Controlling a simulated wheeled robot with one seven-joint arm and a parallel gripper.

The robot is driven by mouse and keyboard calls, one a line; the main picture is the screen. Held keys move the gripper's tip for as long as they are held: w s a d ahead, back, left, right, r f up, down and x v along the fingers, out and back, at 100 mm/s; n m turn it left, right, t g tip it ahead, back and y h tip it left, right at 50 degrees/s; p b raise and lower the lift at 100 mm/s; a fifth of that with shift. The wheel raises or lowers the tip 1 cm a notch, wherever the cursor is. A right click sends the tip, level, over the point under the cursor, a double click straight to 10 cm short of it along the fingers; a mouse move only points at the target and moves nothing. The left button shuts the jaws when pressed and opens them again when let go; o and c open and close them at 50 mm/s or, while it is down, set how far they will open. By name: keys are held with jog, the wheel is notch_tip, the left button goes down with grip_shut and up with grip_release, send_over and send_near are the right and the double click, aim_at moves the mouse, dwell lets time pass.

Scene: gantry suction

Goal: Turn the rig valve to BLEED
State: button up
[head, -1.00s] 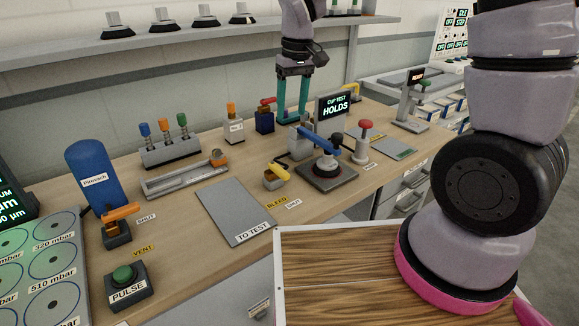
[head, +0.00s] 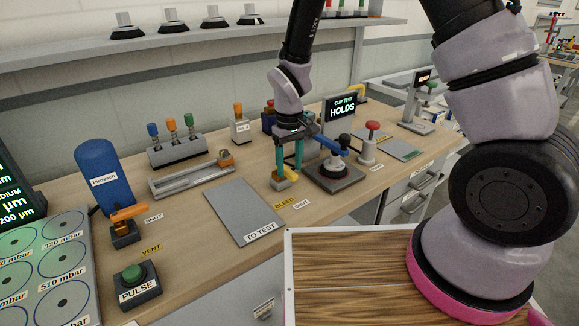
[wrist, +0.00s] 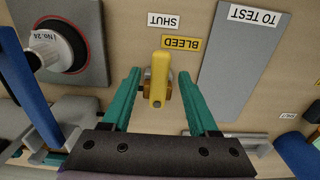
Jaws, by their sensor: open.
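The rig valve has a yellow handle on a small body; in the head view it (head: 279,183) sits on the bench between the TO TEST plate and the cup test stand. In the wrist view the yellow handle (wrist: 159,84) points up the picture, toward the yellow BLEED label (wrist: 181,43) and the white SHUT label (wrist: 163,20). My gripper (head: 289,169) is over the valve, fingers pointing down. In the wrist view my gripper (wrist: 160,77) is open, with one teal finger on each side of the handle and visible gaps. The fingers partly hide the valve in the head view.
The cup test stand (head: 346,183) with a blue lever (head: 332,144) stands close to the right of my gripper. The grey TO TEST plate (head: 238,205) lies flat to the left. Another valve with an orange handle (head: 128,214) is farther left by the VENT label.

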jog(key=shift+f, duration=0.4)
grip_shut()
dwell(1.2)
